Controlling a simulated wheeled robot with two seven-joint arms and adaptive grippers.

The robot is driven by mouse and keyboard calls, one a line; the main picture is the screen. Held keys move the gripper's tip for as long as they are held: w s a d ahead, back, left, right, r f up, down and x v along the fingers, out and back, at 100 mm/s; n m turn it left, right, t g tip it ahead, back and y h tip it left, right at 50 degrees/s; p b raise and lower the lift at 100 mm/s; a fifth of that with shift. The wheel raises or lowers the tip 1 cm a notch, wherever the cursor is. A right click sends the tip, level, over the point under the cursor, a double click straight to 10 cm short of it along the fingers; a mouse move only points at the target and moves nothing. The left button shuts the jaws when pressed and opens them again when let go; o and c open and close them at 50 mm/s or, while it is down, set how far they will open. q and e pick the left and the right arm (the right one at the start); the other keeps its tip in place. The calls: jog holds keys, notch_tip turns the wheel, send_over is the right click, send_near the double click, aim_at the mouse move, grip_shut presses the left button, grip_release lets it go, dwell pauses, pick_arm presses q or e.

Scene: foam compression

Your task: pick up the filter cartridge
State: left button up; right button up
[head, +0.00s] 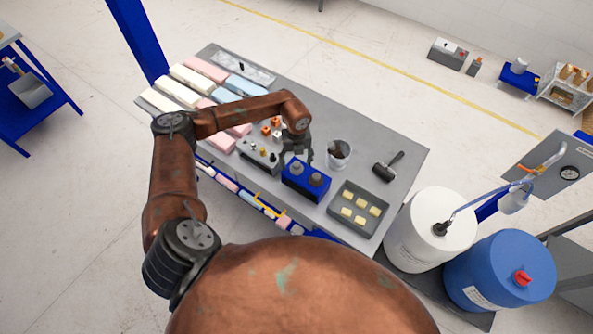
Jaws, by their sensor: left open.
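My left gripper (296,150) hangs open, pointing down, over the middle of the grey table (375,130). It is just behind and above a blue block (303,187) that carries two dark grey round pieces (316,179). I cannot tell for sure which thing is the filter cartridge; one of these grey pieces may be it. The gripper partly covers the area by the left grey piece, and I cannot tell whether it touches anything. My right gripper is not in view.
Left of the gripper are small orange blocks (276,121) and small fittings. Right are a cup with dark contents (339,152), a black roller (388,167) and a tray of yellow pieces (347,198). Foam bars (192,80) lie at the far left. White (425,232) and blue (500,265) drums stand right.

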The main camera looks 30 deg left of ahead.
pick_arm(q)
jog(key=shift+f, duration=1.1)
jog(key=shift+c, duration=0.6)
grip_shut()
